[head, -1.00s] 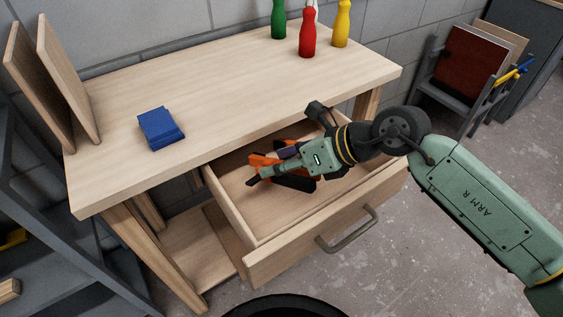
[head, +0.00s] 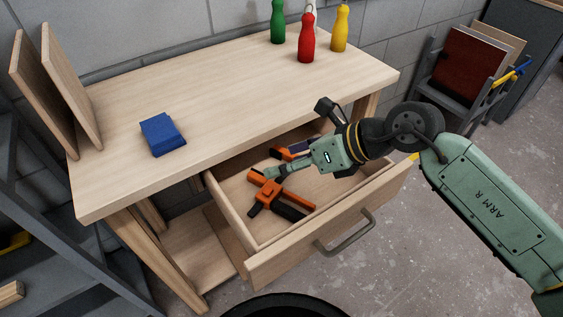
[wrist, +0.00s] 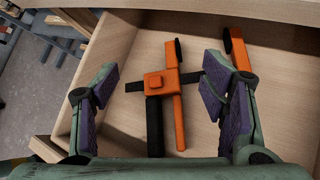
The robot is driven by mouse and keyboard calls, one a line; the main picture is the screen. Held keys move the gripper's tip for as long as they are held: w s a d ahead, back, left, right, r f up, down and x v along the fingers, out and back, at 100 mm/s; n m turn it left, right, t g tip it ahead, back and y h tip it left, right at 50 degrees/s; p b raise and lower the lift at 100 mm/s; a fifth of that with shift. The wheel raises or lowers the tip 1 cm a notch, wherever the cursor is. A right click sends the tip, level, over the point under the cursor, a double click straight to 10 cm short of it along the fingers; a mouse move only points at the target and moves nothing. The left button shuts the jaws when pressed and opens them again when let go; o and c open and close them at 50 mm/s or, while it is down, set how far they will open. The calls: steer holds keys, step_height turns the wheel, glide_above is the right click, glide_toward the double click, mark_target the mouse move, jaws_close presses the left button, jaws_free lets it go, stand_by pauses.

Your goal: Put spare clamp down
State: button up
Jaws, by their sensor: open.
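An orange and black clamp (head: 270,193) lies flat on the floor of the pulled-out drawer (head: 240,215). In the wrist view this clamp (wrist: 156,85) lies between my spread fingers, with clear space on both sides. A second orange clamp (wrist: 237,50) lies to its right in the wrist view, partly hidden by my right finger; in the head view only bits of it show behind my gripper. My gripper (head: 284,163) is open and empty over the drawer, a little behind the first clamp. The wrist view shows its two purple-padded fingers (wrist: 158,92) wide apart.
The bench top (head: 230,100) above the drawer holds a blue block (head: 162,135) and green, red (head: 306,42) and yellow bottles at the back. Two boards (head: 60,90) stand at its left end. The drawer's handle (head: 348,233) faces the room. The drawer's left part is free.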

steer(key=b+v, duration=0.2)
steer(key=v, duration=0.7)
steer(key=shift+d, duration=0.4)
steer(key=shift+s+r, duration=0.1)
steer(key=shift+s, duration=0.05)
stand_by(0.5)
